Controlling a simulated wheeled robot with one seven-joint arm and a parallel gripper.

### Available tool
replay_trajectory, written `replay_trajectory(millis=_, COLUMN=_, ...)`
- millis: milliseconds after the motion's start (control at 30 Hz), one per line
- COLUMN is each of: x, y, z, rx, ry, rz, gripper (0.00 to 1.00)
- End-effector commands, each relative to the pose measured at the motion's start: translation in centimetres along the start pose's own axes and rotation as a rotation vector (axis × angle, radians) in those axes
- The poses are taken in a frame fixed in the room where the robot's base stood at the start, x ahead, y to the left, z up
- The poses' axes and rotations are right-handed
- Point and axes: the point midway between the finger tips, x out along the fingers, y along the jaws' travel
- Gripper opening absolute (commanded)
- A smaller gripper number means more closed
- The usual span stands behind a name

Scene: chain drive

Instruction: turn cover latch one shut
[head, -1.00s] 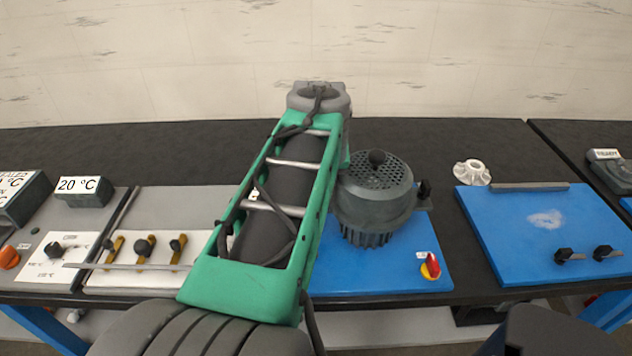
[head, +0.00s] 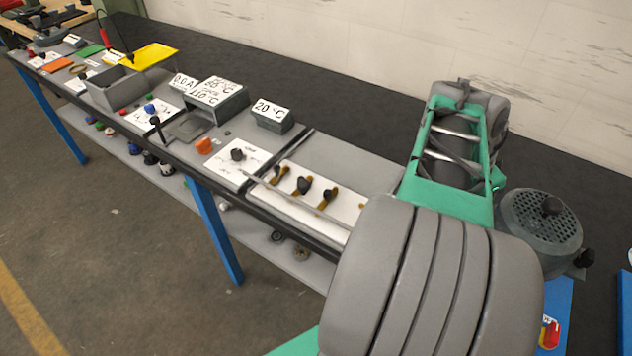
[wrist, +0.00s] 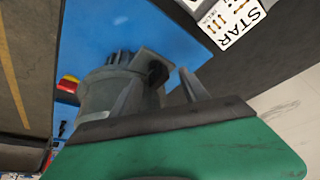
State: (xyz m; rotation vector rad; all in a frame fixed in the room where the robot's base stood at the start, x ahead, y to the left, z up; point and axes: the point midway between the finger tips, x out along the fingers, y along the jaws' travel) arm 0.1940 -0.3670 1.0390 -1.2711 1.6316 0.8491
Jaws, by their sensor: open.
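No part can be surely made out as cover latch one in the views of now. In the head view, several black knobs on yellow bars (head: 304,186) stand on a white panel left of my arm. A blue panel edge (head: 624,288) shows at the far right; most of that panel is out of frame. In the head view my arm hides the gripper.
The grey motor with a perforated top (head: 541,225) stands right of my arm, with a red and yellow switch (head: 549,334) on the blue base below. A 20 °C display (head: 272,115) and a grey open box (head: 117,88) stand farther left along the bench. Floor is clear at lower left.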

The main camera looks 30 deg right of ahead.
Motion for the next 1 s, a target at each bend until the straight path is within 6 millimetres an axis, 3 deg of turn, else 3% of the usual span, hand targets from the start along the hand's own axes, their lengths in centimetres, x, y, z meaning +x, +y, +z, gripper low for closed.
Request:
replay_trajectory(millis=33, x=-0.9, y=-0.2, z=-0.3, rx=0.081, ry=-0.004, rz=0.041, gripper=0.53)
replay_trajectory(millis=400, x=-0.6, y=-0.5, z=-0.9, rx=0.805, ry=0.000, rz=0.335, gripper=0.53)
replay_trajectory(millis=733, x=-7.7, y=-2.8, z=-1.4, rx=0.777, ry=-0.004, rz=0.321, gripper=0.53)
replay_trajectory(millis=1000, x=-8.9, y=-6.4, z=3.8, rx=0.291, ry=-0.064, rz=0.185, gripper=0.53)
